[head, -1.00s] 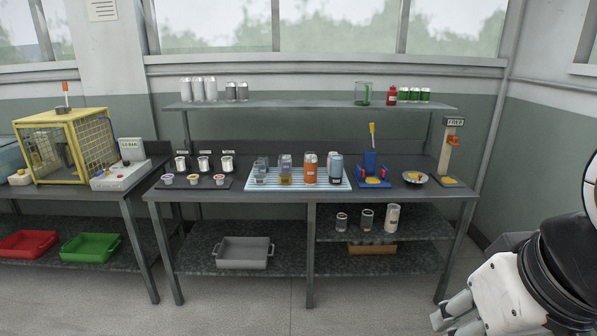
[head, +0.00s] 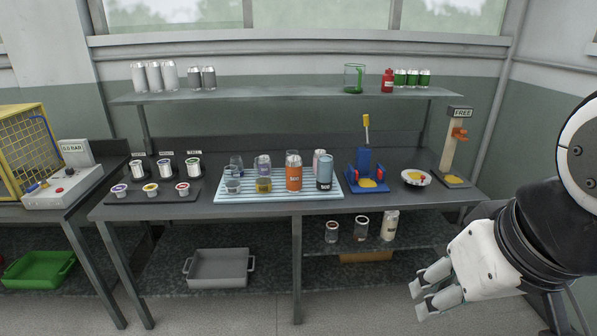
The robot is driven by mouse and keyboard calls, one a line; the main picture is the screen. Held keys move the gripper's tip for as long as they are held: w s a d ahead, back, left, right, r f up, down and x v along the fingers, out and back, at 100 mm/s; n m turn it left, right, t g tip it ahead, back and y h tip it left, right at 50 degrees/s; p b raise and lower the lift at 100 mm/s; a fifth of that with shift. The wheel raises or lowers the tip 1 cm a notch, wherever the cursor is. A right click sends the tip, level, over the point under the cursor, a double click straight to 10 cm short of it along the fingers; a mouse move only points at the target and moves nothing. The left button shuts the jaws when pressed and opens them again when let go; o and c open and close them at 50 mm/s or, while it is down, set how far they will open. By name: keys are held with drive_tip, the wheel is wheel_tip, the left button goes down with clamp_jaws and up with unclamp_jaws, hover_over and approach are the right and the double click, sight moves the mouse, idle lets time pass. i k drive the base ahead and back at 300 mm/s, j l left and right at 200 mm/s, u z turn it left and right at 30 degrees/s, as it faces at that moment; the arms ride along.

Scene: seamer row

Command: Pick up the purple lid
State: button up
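The purple lid (head: 119,190) seems to be the small purple-topped round piece at the left front of a dark mat (head: 134,200) on the bench. It is small in view, so I cannot tell whether it is one lid or a stack. A yellow one (head: 150,189) and a red one (head: 182,188) stand to its right. My gripper (head: 419,300) is at the lower right, in front of the bench and far from the purple lid. Its two fingers are apart with nothing between them.
Labelled cans (head: 165,168) stand behind the lids. A striped tray (head: 230,199) holds several cans and glasses. Right of it are a blue device (head: 367,175), a bowl (head: 416,178) and a post marked FREE (head: 458,140). A control box (head: 62,188) stands left. Clear floor lies before the bench.

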sight(118, 188)
drive_tip(key=i+j+u, duration=0.25)
drive_tip(key=i+j, duration=0.15)
drive_tip(key=i+j+u, duration=0.25)
drive_tip(key=i+j, duration=0.15)
drive_tip(key=i+j+u, duration=0.25)
drive_tip(key=i, duration=0.2)
drive_tip(key=i+j+u, duration=0.25)
drive_tip(key=i, duration=0.25)
drive_tip(key=l+z, duration=0.1)
drive_tip(key=z, duration=1.65)
drive_tip(key=u, duration=1.75)
drive_tip(key=i+l, duration=0.1)
drive_tip(key=u, duration=0.05)
